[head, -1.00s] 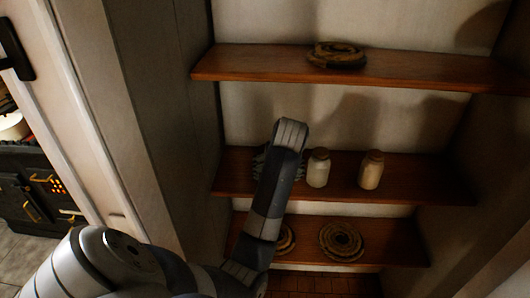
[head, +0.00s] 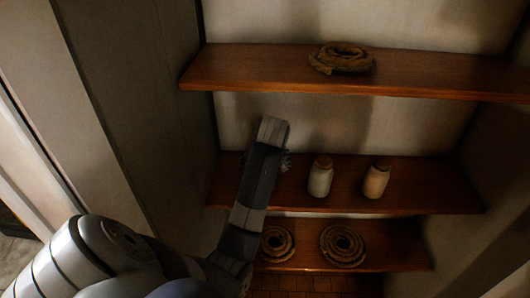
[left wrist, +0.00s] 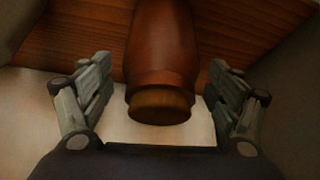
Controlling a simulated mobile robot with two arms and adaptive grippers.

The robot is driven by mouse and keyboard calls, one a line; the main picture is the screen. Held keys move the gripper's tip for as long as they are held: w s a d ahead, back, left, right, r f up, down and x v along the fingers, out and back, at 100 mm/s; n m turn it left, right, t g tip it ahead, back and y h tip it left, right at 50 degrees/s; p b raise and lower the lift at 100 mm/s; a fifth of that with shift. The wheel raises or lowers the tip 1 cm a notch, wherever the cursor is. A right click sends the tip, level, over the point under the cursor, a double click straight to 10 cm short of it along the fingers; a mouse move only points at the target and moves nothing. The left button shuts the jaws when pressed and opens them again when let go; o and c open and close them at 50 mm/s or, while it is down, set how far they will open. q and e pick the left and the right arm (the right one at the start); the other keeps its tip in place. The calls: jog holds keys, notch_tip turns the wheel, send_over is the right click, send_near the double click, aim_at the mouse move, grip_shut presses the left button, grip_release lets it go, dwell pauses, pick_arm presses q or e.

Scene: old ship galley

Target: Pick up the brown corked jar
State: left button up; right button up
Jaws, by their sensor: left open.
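The brown corked jar (left wrist: 160,45) fills the middle of the left wrist view, its cork (left wrist: 160,106) toward the bottom of that picture. My left gripper (left wrist: 160,65) is open, with one finger on each side of the jar. A gap shows between each finger and the jar. In the head view my left arm reaches to the middle shelf (head: 425,190), and its wrist hides the jar. Only a bit of the left gripper (head: 284,160) shows there. My right gripper is in neither view.
A whitish corked jar (head: 320,177) and a tan corked jar (head: 376,180) stand on the middle shelf, right of my left arm. A rope coil (head: 342,58) lies on the upper shelf (head: 240,68). Two coils, left (head: 277,244) and right (head: 342,246), lie on the lower shelf.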

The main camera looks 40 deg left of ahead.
pick_arm(q)
jog(key=p+x, duration=0.1)
jog(key=x, duration=0.2)
jog(key=shift+s+d+f, duration=0.1)
jog(key=shift+s+f, duration=0.05)
jog(key=shift+s, duration=0.05)
jog(key=shift+f, duration=0.15)
jog(key=shift+w, duration=0.1)
jog(key=c, duration=1.6)
jog(key=shift+c, duration=0.2)
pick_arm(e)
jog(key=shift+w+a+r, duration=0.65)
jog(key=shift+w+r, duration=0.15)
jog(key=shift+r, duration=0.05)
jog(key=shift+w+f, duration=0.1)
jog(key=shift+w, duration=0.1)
